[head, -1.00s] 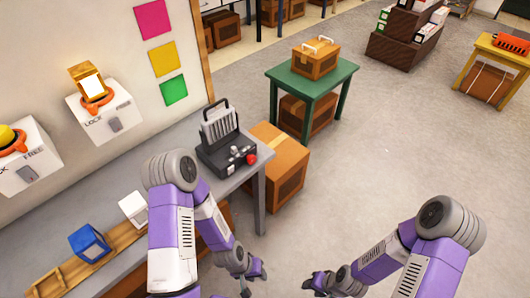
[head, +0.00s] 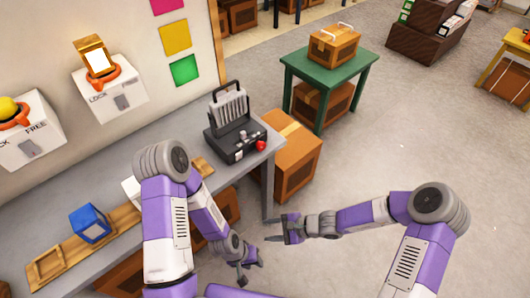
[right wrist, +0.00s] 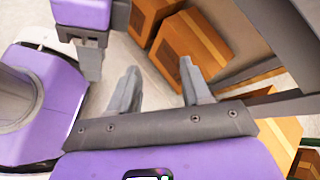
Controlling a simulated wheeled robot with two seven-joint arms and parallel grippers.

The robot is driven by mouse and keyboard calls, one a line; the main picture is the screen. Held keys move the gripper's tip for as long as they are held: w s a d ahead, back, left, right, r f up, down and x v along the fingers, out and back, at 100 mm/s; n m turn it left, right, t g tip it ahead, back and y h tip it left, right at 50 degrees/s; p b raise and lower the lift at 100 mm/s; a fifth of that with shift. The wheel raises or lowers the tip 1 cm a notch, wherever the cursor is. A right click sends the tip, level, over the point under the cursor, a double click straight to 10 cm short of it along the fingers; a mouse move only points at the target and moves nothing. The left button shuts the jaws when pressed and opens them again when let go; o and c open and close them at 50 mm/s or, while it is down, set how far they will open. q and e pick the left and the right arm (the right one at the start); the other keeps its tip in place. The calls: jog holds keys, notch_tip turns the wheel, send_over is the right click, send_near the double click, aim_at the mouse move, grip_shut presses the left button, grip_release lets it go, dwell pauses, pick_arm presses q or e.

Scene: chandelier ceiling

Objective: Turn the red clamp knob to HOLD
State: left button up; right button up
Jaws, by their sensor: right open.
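A small red knob (head: 260,145) sits at the right front corner of a black device with a ribbed grey upright part (head: 228,108) and a handle, on the grey bench (head: 200,145). The HOLD mark is not readable. My right gripper (head: 273,228) is open and empty, in front of the bench's right end and below the knob in the head view. Its two spread fingers show in the right wrist view (right wrist: 158,90), with nothing between them. My left gripper (head: 252,273) is lower, beside the bench front, with its fingers apart and empty.
Wall boxes marked LOCK and FREE carry orange rings (head: 97,78). A blue block (head: 90,223) sits on a wooden tray (head: 48,268). A cardboard box (head: 292,155) stands beside the bench end, near a green table (head: 325,68).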

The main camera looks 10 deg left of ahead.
jog(key=w+a+r+m+t+y, duration=0.3)
jog(key=w+r+m+t, duration=0.15)
jog(key=w, duration=0.45)
jog(key=m+t+b, duration=0.2)
jog(key=m+t, duration=0.3)
jog(key=t, duration=0.2)
send_near(263, 147)
jog(key=a, duration=0.1)
jog(key=shift+g, duration=0.25)
jog(key=b+x, duration=0.2)
jog(key=x, duration=0.4)
jog(key=shift+w+r, duration=0.1)
jog(key=shift+w, duration=0.35)
jog(key=shift+w+a+r, duration=0.1)
jog(key=shift+w+a, duration=0.25)
jog(key=shift+a, duration=0.15)
